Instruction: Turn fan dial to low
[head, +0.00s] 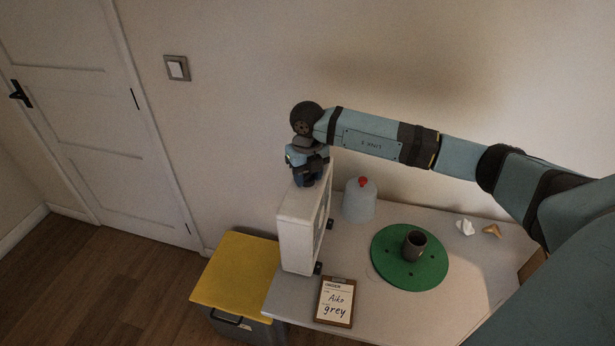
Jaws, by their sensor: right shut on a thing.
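The fan (297,232) is a white box-shaped unit standing upright on the left end of the table. My right gripper (308,181) points down at the top of the fan, at its back end. It is shut on the fan dial there. The dial itself is hidden by the gripper, so its setting does not show. My left gripper is not in view.
A yellow-lidded bin (236,272) stands left.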

